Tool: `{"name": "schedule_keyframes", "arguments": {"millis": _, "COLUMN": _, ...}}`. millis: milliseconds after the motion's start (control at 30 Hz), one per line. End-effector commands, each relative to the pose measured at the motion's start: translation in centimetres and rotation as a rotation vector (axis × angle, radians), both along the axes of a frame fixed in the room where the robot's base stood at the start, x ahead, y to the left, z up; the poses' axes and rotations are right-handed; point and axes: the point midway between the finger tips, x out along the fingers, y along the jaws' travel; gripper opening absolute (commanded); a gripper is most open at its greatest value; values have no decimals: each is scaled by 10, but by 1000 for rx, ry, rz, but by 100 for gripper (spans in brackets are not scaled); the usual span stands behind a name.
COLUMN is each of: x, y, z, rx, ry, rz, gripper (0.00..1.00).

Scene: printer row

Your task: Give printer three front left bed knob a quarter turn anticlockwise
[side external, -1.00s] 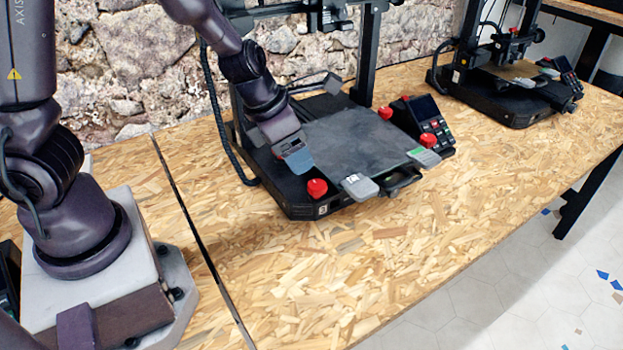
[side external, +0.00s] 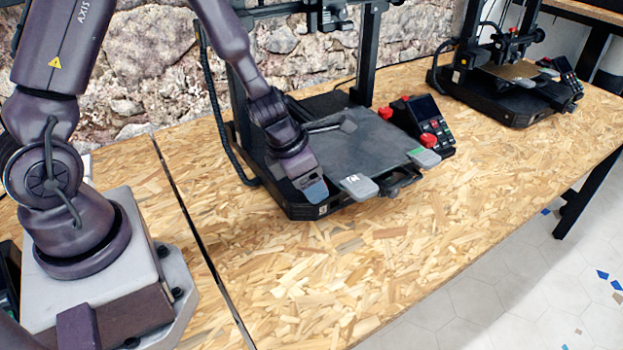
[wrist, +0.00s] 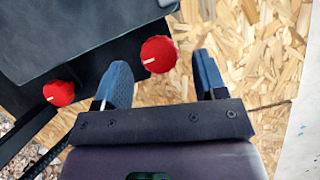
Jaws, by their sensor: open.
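The near printer (side external: 292,208) stands on the chipboard bench, its dark bed (side external: 365,140) facing up. Its front left red bed knob is hidden behind my gripper (side external: 314,190) in the side external view. In the wrist view my gripper (wrist: 160,72) is open, with blue fingers pointing at that red knob (wrist: 158,54). The knob shows in the gap between the fingertips, slightly ahead of them, with a white mark pointing left. Neither finger clearly touches it. Another red knob (wrist: 58,93) lies outside the left finger.
A grey clip (side external: 358,187) sits at the bed's front edge, close to my gripper. A second printer (side external: 510,85) is farther back. The bench's front is clear.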

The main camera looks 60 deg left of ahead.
Motion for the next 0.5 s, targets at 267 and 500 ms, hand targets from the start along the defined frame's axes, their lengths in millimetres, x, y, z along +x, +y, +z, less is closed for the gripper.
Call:
{"name": "schedule_keyframes", "arguments": {"millis": 267, "x": 4, "y": -1, "z": -5, "rx": -7, "ry": -9, "rz": 4, "gripper": 65}}
{"name": "schedule_keyframes", "arguments": {"millis": 500, "x": 5, "y": -1, "z": -5, "rx": -7, "ry": -10, "rz": 3, "gripper": 65}}
